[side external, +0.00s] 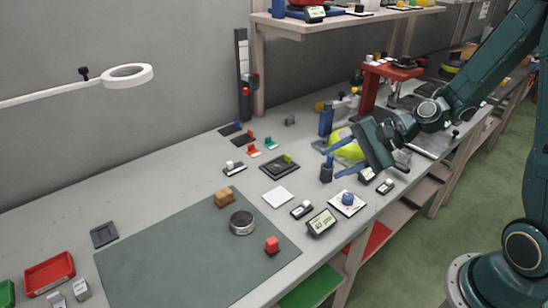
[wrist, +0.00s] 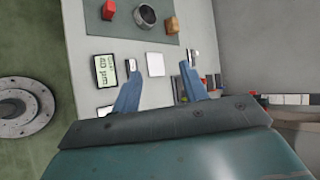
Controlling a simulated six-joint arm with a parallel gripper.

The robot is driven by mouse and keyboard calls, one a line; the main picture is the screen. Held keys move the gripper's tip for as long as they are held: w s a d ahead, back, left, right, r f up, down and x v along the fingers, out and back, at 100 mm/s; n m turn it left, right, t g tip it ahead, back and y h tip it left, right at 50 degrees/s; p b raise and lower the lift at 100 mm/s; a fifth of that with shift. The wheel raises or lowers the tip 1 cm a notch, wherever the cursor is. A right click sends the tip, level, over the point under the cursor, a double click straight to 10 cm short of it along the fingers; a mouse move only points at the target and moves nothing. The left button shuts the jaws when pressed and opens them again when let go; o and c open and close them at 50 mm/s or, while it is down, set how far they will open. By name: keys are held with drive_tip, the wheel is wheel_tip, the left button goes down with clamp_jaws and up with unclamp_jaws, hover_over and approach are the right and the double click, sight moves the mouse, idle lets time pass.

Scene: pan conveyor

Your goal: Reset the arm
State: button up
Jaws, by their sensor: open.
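My gripper (side external: 335,158) is at the right part of the bench in the side external view, raised above the surface, its blue fingers pointing left. In the wrist view my gripper (wrist: 165,88) shows its two blue fingers spread apart with nothing between them. A pan (side external: 242,222), a round metal dish, sits on the dark green mat (side external: 160,262), well away from my gripper. The pan also shows at the top of the wrist view (wrist: 145,16).
A tan block (side external: 224,198) and a red block (side external: 272,245) stand near the pan. A small display (side external: 321,222), a white square (side external: 278,197) and several small parts lie between mat and gripper. A red press-like stand (side external: 385,80) rises behind my gripper. A ring lamp (side external: 127,76) overhangs the left.

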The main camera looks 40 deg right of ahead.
drive_tip(key=s+d+r+n+g+h, duration=0.1)
drive_tip(key=s+r+n+h, duration=0.2)
drive_tip(key=s+r+n, duration=0.3)
drive_tip(key=s+d+r+n+g+h, duration=0.1)
drive_tip(key=s+r+n+h, duration=0.3)
drive_tip(key=s, duration=0.9)
wheel_tip(320, 180, up, 3)
drive_tip(key=n, duration=0.4)
drive_tip(key=shift+s+d+r+h, duration=0.15)
drive_tip(key=shift+s+h, duration=0.1)
drive_tip(key=shift+h, duration=0.05)
